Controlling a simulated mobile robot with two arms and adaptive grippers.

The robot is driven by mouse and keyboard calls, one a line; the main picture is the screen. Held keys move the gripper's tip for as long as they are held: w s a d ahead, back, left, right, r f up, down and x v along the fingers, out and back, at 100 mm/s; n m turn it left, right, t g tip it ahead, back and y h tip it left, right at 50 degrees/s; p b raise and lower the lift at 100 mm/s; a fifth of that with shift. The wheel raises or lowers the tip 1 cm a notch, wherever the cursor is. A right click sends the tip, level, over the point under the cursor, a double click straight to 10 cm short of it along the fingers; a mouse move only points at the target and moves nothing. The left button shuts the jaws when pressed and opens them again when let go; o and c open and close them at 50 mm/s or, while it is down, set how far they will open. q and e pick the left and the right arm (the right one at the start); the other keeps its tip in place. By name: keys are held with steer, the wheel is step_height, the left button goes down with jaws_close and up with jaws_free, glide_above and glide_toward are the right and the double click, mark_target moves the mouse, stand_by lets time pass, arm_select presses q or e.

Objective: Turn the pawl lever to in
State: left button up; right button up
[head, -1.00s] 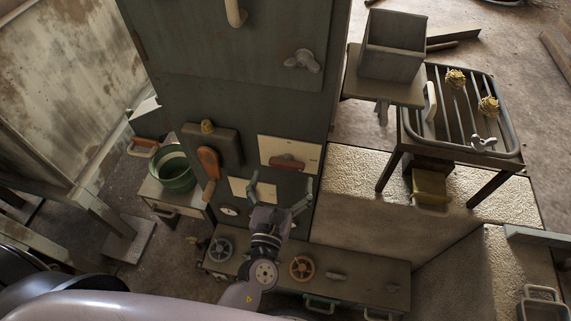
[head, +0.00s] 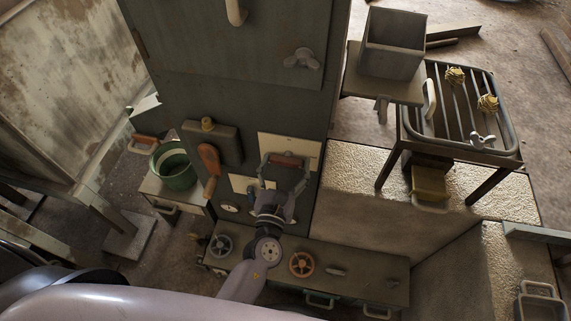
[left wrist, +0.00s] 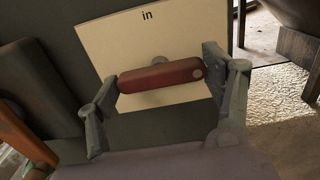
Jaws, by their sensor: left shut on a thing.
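The pawl lever (head: 287,160) is a red-brown bar lying roughly level across a cream plate (head: 303,145) on the front of the dark cabinet. In the left wrist view the lever (left wrist: 160,77) shows large, and the plate (left wrist: 140,37) carries the word "in" above it. My left gripper (head: 286,162) is at the lever, with one finger at each end of the bar. In the left wrist view the gripper (left wrist: 165,82) is shut on the lever lengthwise; the left finger touches its end, and contact at the right end is hard to judge. My right gripper is out of view.
Below, a bench (head: 355,266) carries handwheels. A green bucket (head: 177,174) stands at left, a barred rack (head: 460,110) at right.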

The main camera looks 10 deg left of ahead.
arm_select(q)
steer(key=c, duration=0.5)
steer(key=shift+c, duration=0.2)
steer(key=shift+n, duration=0.3)
steer(key=n+b, duration=0.2)
steer(key=n, duration=0.1)
steer(key=shift+f+n, duration=0.15)
steer(key=shift+n, duration=0.15)
steer(key=n+b, duration=0.6)
steer(key=n, duration=0.3)
steer(key=shift+n+b, duration=1.05)
steer(key=shift+n, duration=1.35)
